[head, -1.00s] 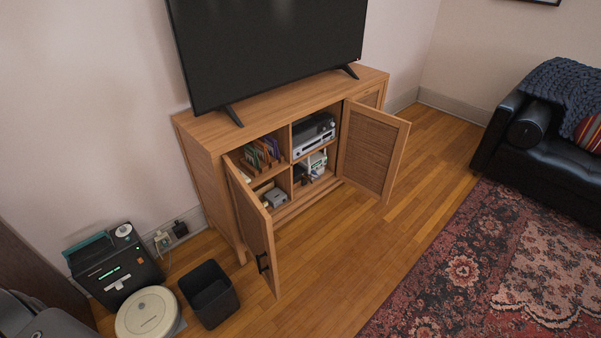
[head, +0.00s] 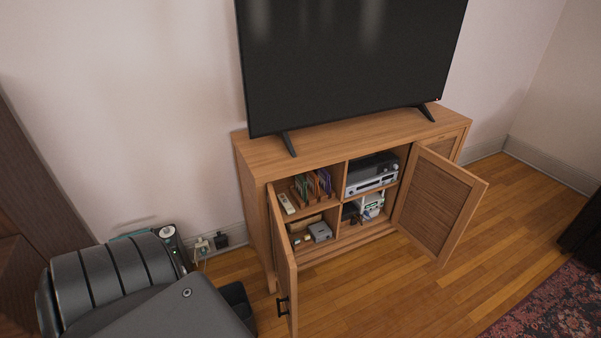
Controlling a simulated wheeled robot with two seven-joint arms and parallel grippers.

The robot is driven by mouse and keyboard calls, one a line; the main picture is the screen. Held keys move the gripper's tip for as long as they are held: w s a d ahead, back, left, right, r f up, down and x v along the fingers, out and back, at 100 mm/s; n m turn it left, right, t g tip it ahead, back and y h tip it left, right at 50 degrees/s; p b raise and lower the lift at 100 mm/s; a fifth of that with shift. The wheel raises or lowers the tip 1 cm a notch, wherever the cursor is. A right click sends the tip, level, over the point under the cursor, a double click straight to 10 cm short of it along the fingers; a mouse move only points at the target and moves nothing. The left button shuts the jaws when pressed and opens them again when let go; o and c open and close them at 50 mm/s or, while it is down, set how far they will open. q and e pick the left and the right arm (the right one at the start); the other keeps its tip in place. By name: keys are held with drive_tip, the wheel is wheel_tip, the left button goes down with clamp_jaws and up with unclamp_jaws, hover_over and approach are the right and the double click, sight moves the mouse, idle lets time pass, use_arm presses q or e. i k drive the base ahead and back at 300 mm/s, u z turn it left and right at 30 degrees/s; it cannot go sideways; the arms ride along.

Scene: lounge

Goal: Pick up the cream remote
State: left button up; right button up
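The cream remote (head: 287,204) lies on the upper left shelf of the open wooden cabinet (head: 256,200), close to the left side wall. It sits to the left of a rack of upright colored cases (head: 312,186). A dark grey part of my own arm or body fills the lower left of the head view. Neither of my grippers shows, and nothing is seen touching the remote.
The left cabinet door (head: 285,262) and right door (head: 437,203) stand open. A silver and black player (head: 371,176) is on the upper right shelf. A small grey box (head: 320,231) is on the lower left shelf. A TV (head: 350,60) stands on top. Wood floor in front is clear.

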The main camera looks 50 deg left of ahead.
sight(288, 208)
drive_tip(key=i, duration=2.3)
drive_tip(key=u, duration=2.45)
